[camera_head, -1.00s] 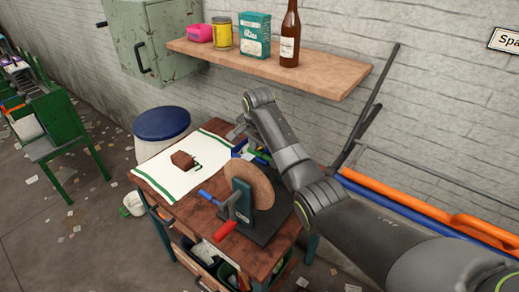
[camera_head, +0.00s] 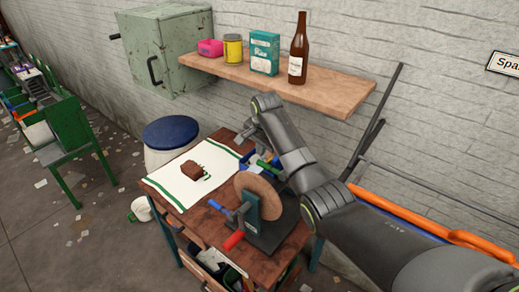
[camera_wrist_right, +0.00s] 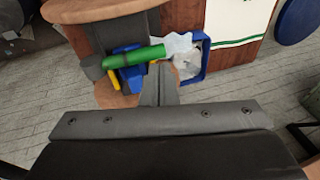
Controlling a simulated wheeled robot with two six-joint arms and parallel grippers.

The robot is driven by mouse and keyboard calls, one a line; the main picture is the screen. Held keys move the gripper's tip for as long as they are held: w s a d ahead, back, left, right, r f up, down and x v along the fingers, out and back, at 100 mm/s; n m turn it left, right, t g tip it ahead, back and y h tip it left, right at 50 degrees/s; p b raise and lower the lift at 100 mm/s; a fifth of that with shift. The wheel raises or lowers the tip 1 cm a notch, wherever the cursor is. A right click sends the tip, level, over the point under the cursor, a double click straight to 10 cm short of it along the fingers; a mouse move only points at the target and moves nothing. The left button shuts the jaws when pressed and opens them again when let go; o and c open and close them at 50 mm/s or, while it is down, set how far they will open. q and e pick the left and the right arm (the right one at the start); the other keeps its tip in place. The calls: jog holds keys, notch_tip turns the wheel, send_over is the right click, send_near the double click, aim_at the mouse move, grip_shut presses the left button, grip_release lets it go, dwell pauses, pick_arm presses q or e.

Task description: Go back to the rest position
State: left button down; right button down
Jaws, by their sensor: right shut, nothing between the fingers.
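My right gripper (camera_head: 248,135) reaches in from the right over the back of the wooden workbench (camera_head: 215,222). In the right wrist view its fingers (camera_wrist_right: 160,84) are shut together, with nothing between them. The fingertips show in front of a blue tray (camera_wrist_right: 204,60) and a green cylinder (camera_wrist_right: 134,56); I cannot tell how far above them they are. My left gripper is not in view.
A grinding wheel (camera_head: 262,190) stands on the bench below my forearm. A brown block (camera_head: 190,169) lies on a white, green-striped cloth (camera_head: 168,187). A wall shelf (camera_head: 270,82) holds a bottle (camera_head: 298,52) and boxes. Orange rails (camera_head: 440,228) run behind my arm.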

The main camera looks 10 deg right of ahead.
notch_tip(320, 180, up, 9)
jog(key=a+b, duration=0.1)
jog(key=b, duration=0.3)
jog(key=s+d+f+n, duration=0.2)
jog(key=s+d+f, duration=0.3)
jog(key=s+f, duration=0.6)
jog(key=s+d+f+n, duration=0.35)
jog(key=s+f, duration=0.55)
jog(key=f, duration=0.5)
jog(key=s+d+f+n+h, duration=0.1)
jog(key=s+d+n, duration=0.15)
jog(key=s, duration=1.15)
jog(key=s+d+n+h, duration=0.15)
jog(key=s+d, duration=0.25)
jog(key=s, duration=1.1)
notch_tip(320, 180, down, 31)
jog(key=d+g+y+b, duration=0.1)
jog(key=b, duration=0.4)
jog(key=s+a+f+g+b, duration=0.1)
jog(key=s+f+b, duration=0.3)
jog(key=s+f, duration=1.1)
notch_tip(320, 180, down, 4)
jog(key=shift+s+a+f, duration=0.15)
jog(key=shift+s+f, duration=0.05)
jog(key=shift+s, duration=0.05)
